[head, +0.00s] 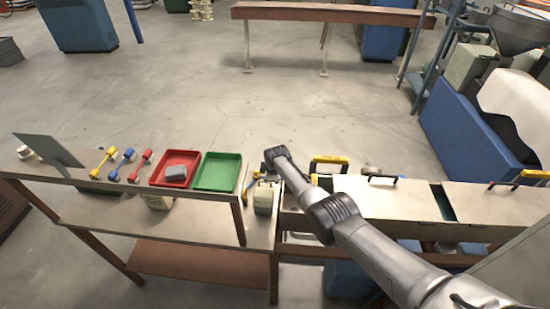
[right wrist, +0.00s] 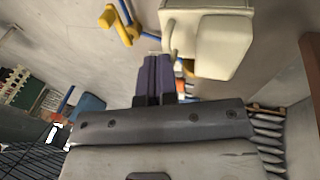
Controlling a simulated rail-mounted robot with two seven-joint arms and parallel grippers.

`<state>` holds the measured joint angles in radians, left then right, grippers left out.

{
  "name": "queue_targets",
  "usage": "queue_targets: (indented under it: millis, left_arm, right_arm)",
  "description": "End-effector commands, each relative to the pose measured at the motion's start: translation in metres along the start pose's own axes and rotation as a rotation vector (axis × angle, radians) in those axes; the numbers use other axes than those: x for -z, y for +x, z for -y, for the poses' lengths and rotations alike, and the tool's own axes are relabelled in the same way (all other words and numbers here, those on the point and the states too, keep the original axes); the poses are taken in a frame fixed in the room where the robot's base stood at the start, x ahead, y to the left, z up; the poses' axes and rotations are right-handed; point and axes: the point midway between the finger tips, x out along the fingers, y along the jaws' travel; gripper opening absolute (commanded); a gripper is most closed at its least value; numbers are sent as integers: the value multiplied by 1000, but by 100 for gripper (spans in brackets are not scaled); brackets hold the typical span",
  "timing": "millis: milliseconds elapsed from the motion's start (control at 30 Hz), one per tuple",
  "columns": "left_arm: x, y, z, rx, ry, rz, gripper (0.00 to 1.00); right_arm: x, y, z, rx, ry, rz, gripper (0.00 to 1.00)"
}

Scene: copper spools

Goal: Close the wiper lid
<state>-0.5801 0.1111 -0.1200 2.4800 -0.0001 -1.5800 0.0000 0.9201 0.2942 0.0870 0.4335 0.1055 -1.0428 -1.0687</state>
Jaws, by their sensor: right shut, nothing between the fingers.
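A long beige machine housing (head: 420,203) with flat covers and black handles runs along the right of the bench in the head view. A yellow and black handle (head: 330,160) stands up near its left end. I cannot tell for certain which cover is the wiper lid, or its angle; my right arm hides part of it. In the right wrist view my right gripper (right wrist: 157,62) is shut and empty, its purple-grey fingers beside a cream box-like part (right wrist: 208,35). I cannot tell if they touch. In the head view its fingers are hidden. My left gripper is not in view.
The bench's left part holds a red tray (head: 172,184) with a grey block, a green tray (head: 217,186), several coloured tools (head: 124,163) and a tilted grey panel (head: 48,150).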

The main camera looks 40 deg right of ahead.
Motion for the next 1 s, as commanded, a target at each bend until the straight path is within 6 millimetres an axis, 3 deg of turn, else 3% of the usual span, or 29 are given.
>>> queue_targets:
  millis: [33, 267, 700, 1000]
  left_arm:
    - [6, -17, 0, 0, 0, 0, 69]
    - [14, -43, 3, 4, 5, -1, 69]
    - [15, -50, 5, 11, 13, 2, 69]
    - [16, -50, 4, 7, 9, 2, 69]
  right_arm:
    - [3, -15, -4, 0, -1, -1, 0]
    - [3, -46, -7, -3, -4, -1, 0]
    - [2, -98, -12, -4, -4, -2, 0]
    - [3, -114, -13, -1, -3, -2, 0]
